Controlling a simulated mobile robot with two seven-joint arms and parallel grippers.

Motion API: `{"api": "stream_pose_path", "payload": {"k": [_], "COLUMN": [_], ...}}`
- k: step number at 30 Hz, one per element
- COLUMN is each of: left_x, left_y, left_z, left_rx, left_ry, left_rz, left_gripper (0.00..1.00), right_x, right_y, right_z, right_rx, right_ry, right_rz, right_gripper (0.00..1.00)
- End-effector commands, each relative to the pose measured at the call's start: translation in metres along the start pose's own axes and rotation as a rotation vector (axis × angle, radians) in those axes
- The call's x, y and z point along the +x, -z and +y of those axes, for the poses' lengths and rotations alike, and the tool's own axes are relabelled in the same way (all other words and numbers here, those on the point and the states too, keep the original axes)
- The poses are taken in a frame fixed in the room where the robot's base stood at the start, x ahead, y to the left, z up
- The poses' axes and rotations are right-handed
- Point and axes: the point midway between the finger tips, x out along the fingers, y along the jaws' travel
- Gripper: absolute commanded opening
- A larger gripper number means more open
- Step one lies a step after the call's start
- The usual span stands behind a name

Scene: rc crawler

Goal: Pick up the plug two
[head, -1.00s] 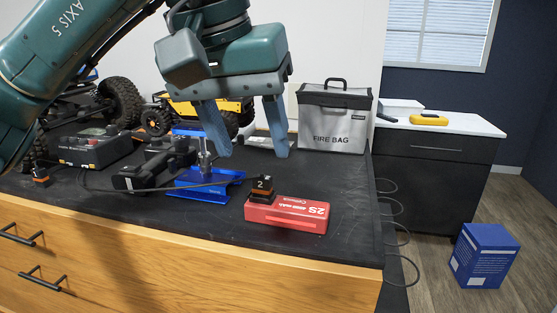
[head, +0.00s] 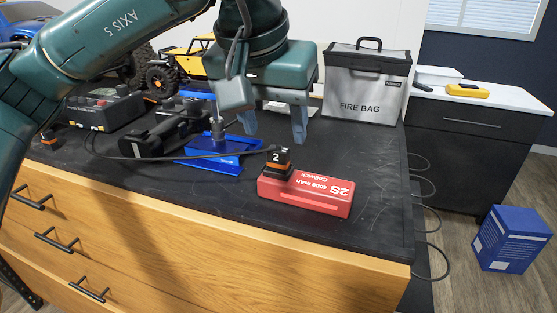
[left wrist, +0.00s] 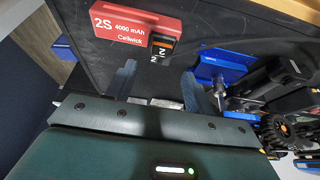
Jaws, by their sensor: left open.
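Plug two (head: 278,160) is a small black block with a white "2" and an orange band, with a black cable running off to the left. It stands at the left end of the red 2S battery (head: 315,194) on the dark bench top. In the left wrist view, the plug (left wrist: 160,50) lies just ahead of and between the fingertips, beside the battery (left wrist: 122,30). My left gripper (head: 274,134) is open and empty, fingers pointing down, above and behind the plug without visible contact. Its fingers also show in the left wrist view (left wrist: 159,74). My right gripper is out of view.
A blue stand (head: 222,158) with an upright metal post is left of the plug. A black device (head: 165,135), a charger (head: 103,112) and a yellow crawler (head: 195,62) stand farther left and back. A fire bag (head: 366,88) is behind. The bench is clear right of the battery.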

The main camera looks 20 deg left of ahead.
Motion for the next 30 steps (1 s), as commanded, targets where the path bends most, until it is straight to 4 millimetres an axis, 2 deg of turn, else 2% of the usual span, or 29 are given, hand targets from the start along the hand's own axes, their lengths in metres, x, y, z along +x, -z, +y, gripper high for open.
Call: {"api": "stream_pose_path", "payload": {"k": [7,17,30], "left_x": [0.036,0.043,0.042], "left_y": [-0.005,-0.005,-0.005], "left_z": [0.0,0.001,0.001], "left_rx": [0.0,0.0,0.0], "left_ry": [0.001,-0.001,-0.001], "left_rz": [-0.003,-0.001,-0.001], "left_gripper": [0.53,0.52,0.16], "right_x": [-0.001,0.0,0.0], "right_y": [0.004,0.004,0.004], "right_z": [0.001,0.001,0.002], "right_rx": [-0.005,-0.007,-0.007], "right_ry": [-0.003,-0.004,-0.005], "right_rz": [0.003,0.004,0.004], "right_gripper": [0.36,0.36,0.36]}}
